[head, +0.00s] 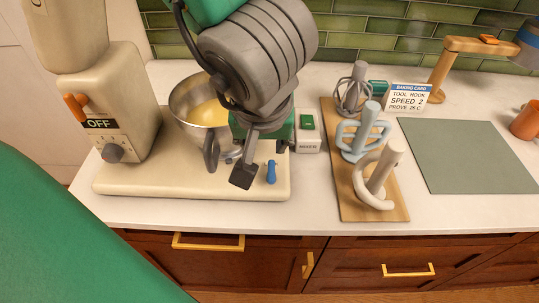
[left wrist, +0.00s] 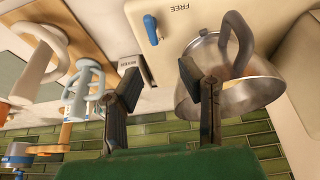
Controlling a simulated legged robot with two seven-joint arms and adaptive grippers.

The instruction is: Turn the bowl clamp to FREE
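The bowl clamp is a small blue lever (head: 271,172) on the front of the cream mixer base (head: 190,186). In the left wrist view the blue lever (left wrist: 151,30) shows beside the upside-down word FREE (left wrist: 179,7), not pointing straight at it. The steel bowl (head: 185,105) stands on the base, with yellow contents and a grey handle. My left gripper (head: 241,168) is just left of the lever in the head view. In the left wrist view its fingers (left wrist: 160,88) are apart with nothing between them; the lever lies beyond the tips. My right gripper is not in view.
A wooden board (head: 340,190) right of the mixer holds a whisk, a blue beater and a cream hook. A small white box with a green switch (head: 307,122) stands near the lever. The mixer's control reads OFF (head: 99,124). A green mat (head: 465,155) lies bare at the right.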

